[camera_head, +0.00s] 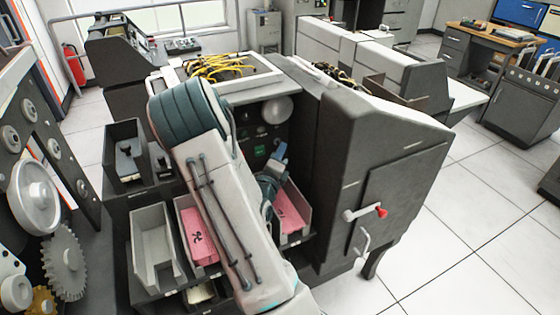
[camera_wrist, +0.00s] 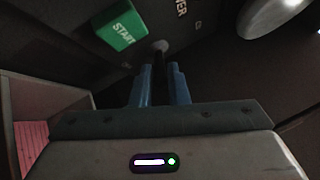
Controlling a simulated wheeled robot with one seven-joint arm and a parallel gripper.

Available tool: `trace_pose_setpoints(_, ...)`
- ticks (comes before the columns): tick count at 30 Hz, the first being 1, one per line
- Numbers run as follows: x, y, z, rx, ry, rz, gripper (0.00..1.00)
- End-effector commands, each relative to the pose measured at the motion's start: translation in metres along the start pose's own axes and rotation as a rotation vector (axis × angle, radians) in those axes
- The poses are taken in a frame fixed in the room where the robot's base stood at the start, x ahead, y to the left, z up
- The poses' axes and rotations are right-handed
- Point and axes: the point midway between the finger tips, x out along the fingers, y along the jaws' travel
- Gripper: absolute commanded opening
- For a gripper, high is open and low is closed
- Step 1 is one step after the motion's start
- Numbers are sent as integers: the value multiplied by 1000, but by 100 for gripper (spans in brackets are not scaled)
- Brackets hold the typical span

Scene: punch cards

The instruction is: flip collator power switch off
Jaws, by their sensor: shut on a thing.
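The collator (camera_head: 345,130) is a dark grey machine in the middle of the head view. My arm reaches across its front, and my gripper (camera_head: 281,150) is at its dark control panel. In the wrist view, the two blue fingers of my gripper (camera_wrist: 160,72) are close together around a small switch lever. The grey round base of the power switch (camera_wrist: 160,46) shows just beyond the fingertips, below lettering ending in "ER". The fingers hide most of the lever, so its position cannot be told.
A green START button (camera_wrist: 120,25) is close to the left of the fingers; it also shows in the head view (camera_head: 262,149). Card trays with pink cards (camera_head: 198,236) stand below the panel.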

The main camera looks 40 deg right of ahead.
Motion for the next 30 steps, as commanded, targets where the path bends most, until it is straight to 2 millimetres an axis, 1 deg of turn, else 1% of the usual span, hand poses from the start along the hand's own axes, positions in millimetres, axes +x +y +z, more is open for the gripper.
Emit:
trace_pose_setpoints(1,-1,6,-2,15,-5,-16,0)
trace_pose_setpoints(10,0,6,-1,76,-22,-81,0)
trace_pose_setpoints(24,1,5,-1,85,-24,-90,0)
trace_pose_setpoints(25,1,5,-1,85,-24,-90,17)
trace_pose_setpoints(26,1,5,-1,85,-24,-90,20)
trace_pose_setpoints(30,1,5,-1,85,-24,-90,20)
